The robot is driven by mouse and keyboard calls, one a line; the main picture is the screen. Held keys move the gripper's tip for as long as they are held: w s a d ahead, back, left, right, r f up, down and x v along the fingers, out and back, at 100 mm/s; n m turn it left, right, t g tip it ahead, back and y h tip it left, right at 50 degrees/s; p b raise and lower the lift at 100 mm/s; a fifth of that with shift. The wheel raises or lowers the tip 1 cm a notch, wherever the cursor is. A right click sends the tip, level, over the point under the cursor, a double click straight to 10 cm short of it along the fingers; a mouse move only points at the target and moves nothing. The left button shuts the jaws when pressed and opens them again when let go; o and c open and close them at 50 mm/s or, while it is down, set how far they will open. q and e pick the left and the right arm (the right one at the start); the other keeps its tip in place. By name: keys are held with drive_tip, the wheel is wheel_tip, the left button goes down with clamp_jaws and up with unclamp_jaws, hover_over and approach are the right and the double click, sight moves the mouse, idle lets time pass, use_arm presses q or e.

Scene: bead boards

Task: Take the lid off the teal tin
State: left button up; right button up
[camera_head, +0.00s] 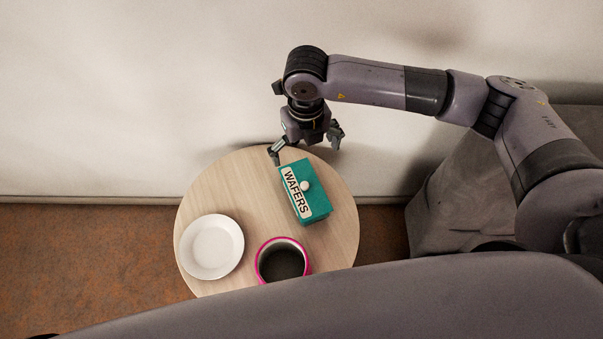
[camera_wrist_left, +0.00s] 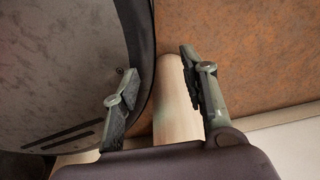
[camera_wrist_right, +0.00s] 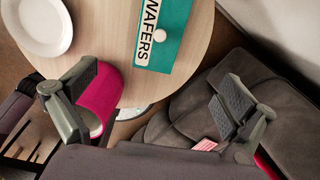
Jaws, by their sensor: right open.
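The teal tin (camera_head: 318,205) lies on the round wooden table, with a cream label reading WAFERS. Its lid appears to be on, with a small white knob (camera_head: 305,186) on top. In the right wrist view, the tin (camera_wrist_right: 181,22) is at the top centre, with the knob (camera_wrist_right: 160,35) showing. My right gripper (camera_head: 305,148) is open and empty, by the tin's far end, and apart from the knob; it also shows in the right wrist view (camera_wrist_right: 162,92). My left gripper (camera_wrist_left: 155,88) is open and empty, outside the head view.
A white plate (camera_head: 212,247) is left of the tin on the table (camera_head: 215,190). A pink pot with a dark inside (camera_head: 282,262) stands in front of the tin. A pale wall rises behind the table. A grey padded seat (camera_head: 455,200) is at the right.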

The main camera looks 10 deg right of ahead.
hover_over(305, 185)
wheel_tip(305, 185, down, 6)
wheel_tip(305, 185, down, 4)
drive_tip(key=shift+s+r, duration=0.1)
wheel_tip(305, 185, down, 2)
drive_tip(key=shift+f, duration=0.45)
wheel_tip(305, 185, down, 4)
drive_tip(key=shift+r+p, duration=0.2)
drive_tip(key=shift+p, duration=0.1)
drive_tip(key=shift+f, duration=0.4)
use_arm(q)
drive_tip(key=s, duration=0.4)
drive_tip(key=shift+r+g, duration=0.25)
drive_tip(key=shift+g, duration=0.05)
